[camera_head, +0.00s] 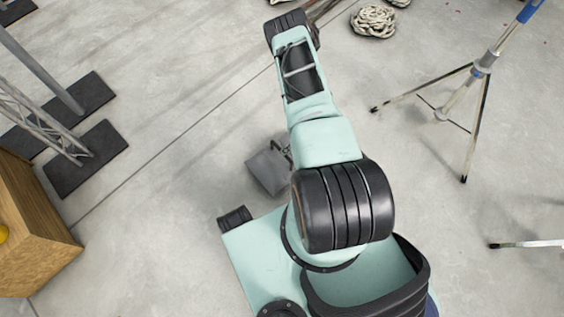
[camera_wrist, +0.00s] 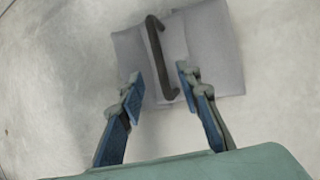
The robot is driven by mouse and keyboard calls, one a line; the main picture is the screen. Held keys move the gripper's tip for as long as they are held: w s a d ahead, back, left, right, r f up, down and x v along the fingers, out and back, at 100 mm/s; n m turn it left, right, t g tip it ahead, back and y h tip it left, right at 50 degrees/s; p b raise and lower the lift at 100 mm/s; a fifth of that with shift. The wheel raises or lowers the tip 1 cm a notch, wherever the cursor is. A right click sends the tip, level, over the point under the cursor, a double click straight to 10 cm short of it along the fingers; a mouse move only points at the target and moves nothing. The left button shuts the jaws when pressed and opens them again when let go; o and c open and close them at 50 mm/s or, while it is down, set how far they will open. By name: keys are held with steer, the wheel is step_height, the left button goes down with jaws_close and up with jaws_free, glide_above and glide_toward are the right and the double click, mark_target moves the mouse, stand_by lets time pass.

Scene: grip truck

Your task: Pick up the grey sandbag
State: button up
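The grey sandbag (camera_wrist: 214,45) lies on the concrete floor in the upper middle of the wrist view, with a dark handle (camera_wrist: 159,58) across its top. In the head view the sandbag (camera_head: 268,171) shows on the floor left of my arm, which partly hides its right side. My gripper (camera_wrist: 160,78) is open in the wrist view. Its blue-padded fingers are apart, with the lower end of the handle showing between the tips. I cannot tell whether the fingertips touch the sandbag. The gripper is not clearly seen in the head view.
A wooden box (camera_head: 35,230) stands at the left. Dark base plates (camera_head: 86,158) with metal posts are at the upper left. A tripod stand (camera_head: 478,75) spreads its legs at the right. A coiled rope (camera_head: 373,21) lies at the top. The floor around the sandbag is clear.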

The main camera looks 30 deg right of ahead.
steer(key=b, duration=0.4)
glide_above(282, 159)
steer(key=shift+w+f, duration=0.1)
steer(key=shift+f, duration=3.55)
steer(key=shift+f, duration=0.3)
steer(key=shift+c, duration=0.4)
jaws_close()
steer(key=shift+w+r, duration=0.2)
